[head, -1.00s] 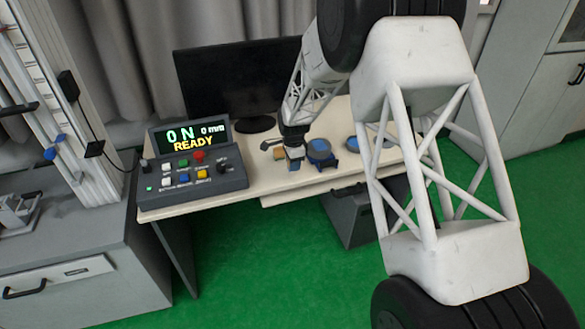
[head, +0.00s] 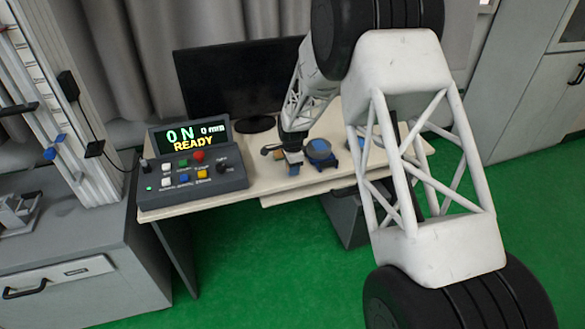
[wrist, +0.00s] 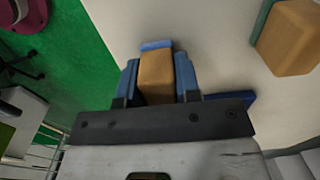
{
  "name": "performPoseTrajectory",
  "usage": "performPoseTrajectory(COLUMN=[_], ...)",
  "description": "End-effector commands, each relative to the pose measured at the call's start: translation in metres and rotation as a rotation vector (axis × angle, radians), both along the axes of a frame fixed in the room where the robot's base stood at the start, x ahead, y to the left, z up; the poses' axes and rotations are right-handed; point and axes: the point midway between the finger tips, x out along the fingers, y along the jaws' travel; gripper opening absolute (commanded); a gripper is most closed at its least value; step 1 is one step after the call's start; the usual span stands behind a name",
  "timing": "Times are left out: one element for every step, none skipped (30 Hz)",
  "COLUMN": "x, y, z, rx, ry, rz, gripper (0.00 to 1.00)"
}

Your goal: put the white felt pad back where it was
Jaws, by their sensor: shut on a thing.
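In the wrist view my gripper (wrist: 157,72) has its blue fingers closed on both sides of a tan block (wrist: 157,82). A blue strip (wrist: 156,45) shows at the block's far end; I cannot tell if it is part of it. In the head view my gripper (head: 294,168) is low over the front of the desk, just left of a blue round-topped item (head: 319,150). I cannot make out a white felt pad in either view.
A second tan block with a teal face (wrist: 288,38) lies apart at the wrist view's upper right. On the desk (head: 245,190), a control box (head: 190,180) reads "0 N 0 mm READY", with a monitor (head: 235,80) behind. A tower (head: 60,110) stands left. Bare desk shows beside my gripper.

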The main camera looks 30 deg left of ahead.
Motion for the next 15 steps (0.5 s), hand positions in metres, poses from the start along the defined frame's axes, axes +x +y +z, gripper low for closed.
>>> performPoseTrajectory(x=[0.0001,0.0001,0.0001,0.0001,0.0001,0.0001,0.0001,0.0001,0.0001,0.0001,0.0,0.0,-0.0001,-0.0001,-0.0001], y=[0.0001,0.0001,0.0001,0.0001,0.0001,0.0001,0.0001,0.0001,0.0001,0.0001,0.0,0.0,-0.0001,-0.0001,-0.0001], z=[-0.0018,-0.0024,-0.0027,-0.0027,-0.0027,-0.0028,-0.0028,-0.0028,-0.0029,-0.003,-0.0033,-0.004,-0.0047,-0.0055,-0.0064], rx=[0.0,0.0,0.001,0.001,0.001,0.001,0.001,0.001,0.0,0.0,0.0,0.0,0.0,0.0,0.0], ry=[0.0,0.0,-0.001,-0.001,-0.001,-0.001,-0.001,-0.001,0.0,0.0,0.0,0.0,0.0,0.0,0.0], rz=[0.0,0.0,0.0,0.0,0.0,0.0,0.0,0.0,0.0,0.0,0.0,0.0,0.0,0.0,0.0], gripper=[0.09,0.09,0.09,0.09,0.09,0.09,0.09,0.09,0.09,0.09,0.09,0.09,0.09,0.09,0.09])
